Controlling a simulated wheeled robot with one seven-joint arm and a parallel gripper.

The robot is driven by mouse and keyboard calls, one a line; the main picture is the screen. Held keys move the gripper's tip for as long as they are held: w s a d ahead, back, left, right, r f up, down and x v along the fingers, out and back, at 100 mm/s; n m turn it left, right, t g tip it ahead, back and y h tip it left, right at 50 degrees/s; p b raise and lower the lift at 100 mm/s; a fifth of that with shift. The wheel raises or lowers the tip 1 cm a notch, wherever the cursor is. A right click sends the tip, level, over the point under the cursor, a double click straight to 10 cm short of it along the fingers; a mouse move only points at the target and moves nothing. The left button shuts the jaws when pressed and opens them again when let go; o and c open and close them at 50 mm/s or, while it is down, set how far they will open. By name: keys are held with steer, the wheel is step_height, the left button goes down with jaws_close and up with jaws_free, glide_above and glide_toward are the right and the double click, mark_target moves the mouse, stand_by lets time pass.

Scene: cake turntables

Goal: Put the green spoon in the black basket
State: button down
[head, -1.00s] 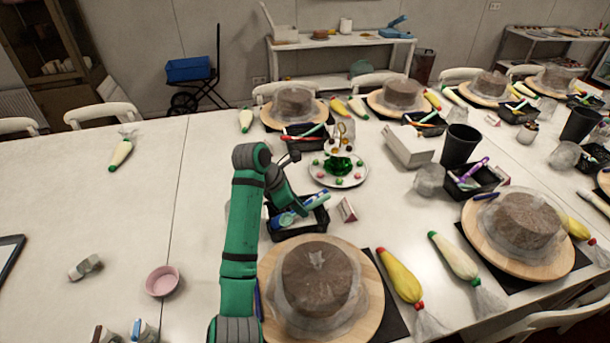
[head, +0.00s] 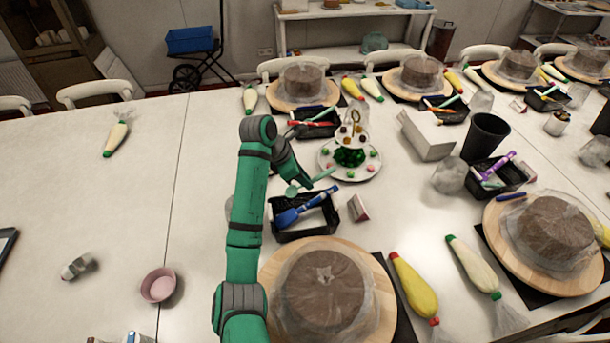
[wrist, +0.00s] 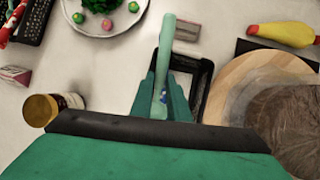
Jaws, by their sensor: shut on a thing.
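The pale green spoon (head: 322,177) is held in my gripper (wrist: 163,85), whose fingers are shut on it. In the head view it lies above the far side of the black basket (head: 303,234), apart from it as far as I can tell. In the wrist view the spoon (wrist: 166,45) points up the picture between the green fingers, with the basket's rim (wrist: 207,82) below and to the right. A blue-handled tool (head: 292,214) lies in the basket.
A wooden turntable (head: 375,318) with a wrapped cake stands just in front of the basket. A pink bowl (head: 158,285) stands left; the left table is mostly clear.

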mark_target(307, 203)
steer(key=shift+f, duration=3.7)
steer(key=shift+s+f, duration=0.2)
steer(key=shift+f, duration=0.5)
steer(key=shift+s+f, duration=0.15)
steer(key=shift+f, duration=0.55)
steer(key=c, duration=1.6)
jaws_free()
steer(key=shift+w+d+r+v, duration=0.1)
steer(key=shift+w+d+v, duration=0.05)
steer(key=shift+v, duration=1.5)
steer(key=shift+w+d+r+v, duration=0.1)
steer(key=shift+w+v, duration=0.1)
steer(key=shift+v, duration=1.5)
steer(key=shift+w+d+r+v, duration=0.1)
steer(key=shift+w+d+v, duration=0.05)
steer(key=shift+v, duration=1.5)
